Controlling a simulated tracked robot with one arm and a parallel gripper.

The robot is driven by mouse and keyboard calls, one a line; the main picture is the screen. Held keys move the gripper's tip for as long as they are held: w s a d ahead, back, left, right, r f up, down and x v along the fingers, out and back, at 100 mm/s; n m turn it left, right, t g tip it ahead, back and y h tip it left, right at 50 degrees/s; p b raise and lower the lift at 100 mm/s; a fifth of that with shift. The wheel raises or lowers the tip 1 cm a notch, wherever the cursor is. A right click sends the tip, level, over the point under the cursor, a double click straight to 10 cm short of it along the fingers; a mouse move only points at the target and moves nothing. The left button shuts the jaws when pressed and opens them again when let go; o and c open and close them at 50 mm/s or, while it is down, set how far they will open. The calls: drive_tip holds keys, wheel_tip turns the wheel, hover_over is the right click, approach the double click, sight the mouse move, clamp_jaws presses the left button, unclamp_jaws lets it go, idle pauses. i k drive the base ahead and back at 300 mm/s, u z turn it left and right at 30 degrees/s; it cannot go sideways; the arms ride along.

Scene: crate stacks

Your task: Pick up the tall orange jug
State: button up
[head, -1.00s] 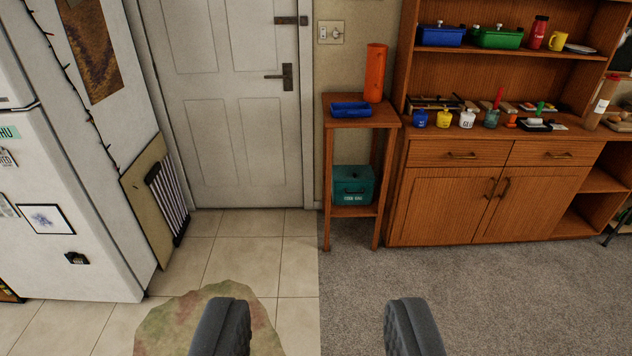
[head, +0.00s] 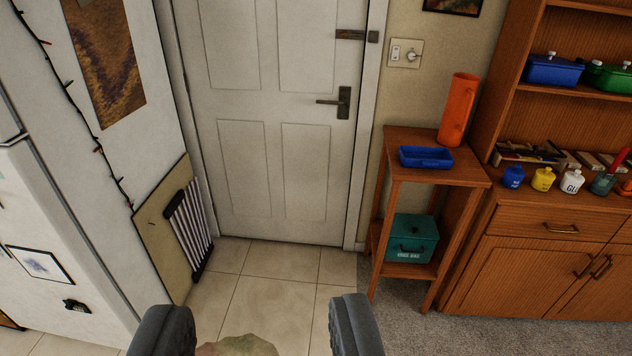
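The tall orange jug (head: 457,110) stands upright on the back right of the top of a narrow wooden stand (head: 394,138), beside the wooden cabinet. Its handle faces right. My gripper (head: 258,328) is open and empty at the bottom of the view, with its two dark fingers wide apart. The jug is well ahead of the gripper, up and to the right of it, and not touched. Nothing hides the jug.
A blue tray (head: 426,158) sits on the stand in front of the jug. A teal box (head: 412,240) sits on its lower shelf. The cabinet (head: 530,260) is close on the right. A white door (head: 275,100) is behind, a fridge (head: 60,240) on the left. The tiled floor (head: 265,305) is open.

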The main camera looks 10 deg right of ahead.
sight(464, 87)
drive_tip(key=i, duration=1.3)
drive_tip(key=z, duration=0.4)
drive_tip(key=i, duration=1.25)
drive_tip(key=z, duration=0.75)
drive_tip(key=i, duration=1.05)
drive_tip(key=z, duration=0.35)
